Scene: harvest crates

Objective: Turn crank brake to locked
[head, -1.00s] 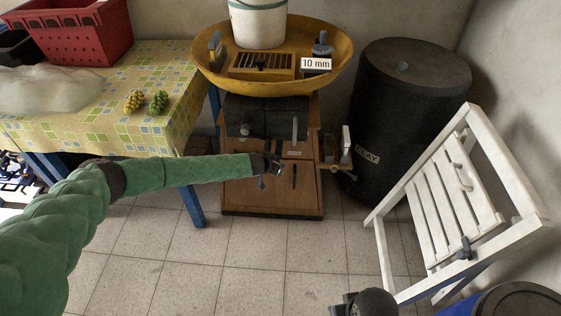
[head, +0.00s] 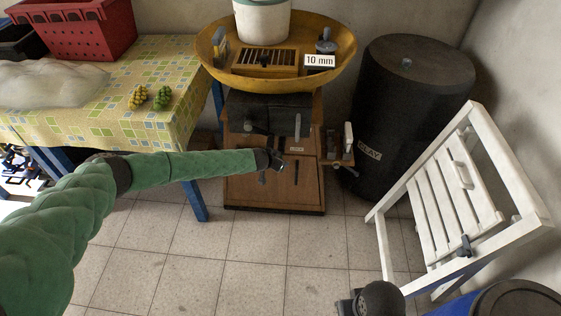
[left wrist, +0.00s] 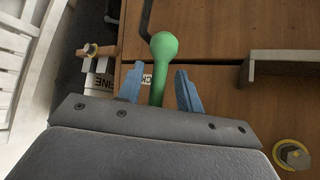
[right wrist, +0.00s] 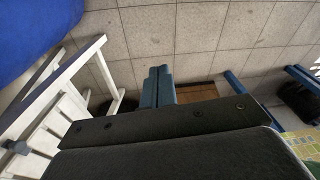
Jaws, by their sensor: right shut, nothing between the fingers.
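A wooden cabinet (head: 245,190) with a yellow bowl on top stands against the back wall. A grey lever (head: 297,127) and a small label (head: 296,148) are on its front. In the left wrist view a green ball-ended handle (left wrist: 162,52) stands in front of the wood (left wrist: 210,30); a label ending in "CK" is partly hidden behind it. I cannot tell for sure that this handle is the crank brake. My left gripper (head: 276,163) is at the cabinet front. Its open fingers (left wrist: 158,90) straddle the green stem, with gaps. My right gripper (right wrist: 158,85) is shut and empty, away from the cabinet.
A yellow bowl (head: 345,60) holds a white bucket (head: 262,20) and a "10 mm" sign (head: 319,61). A black barrel (head: 420,90) and a white slatted frame (head: 385,240) stand right. A table (head: 155,60) stands left. The floor (head: 255,240) in front is clear.

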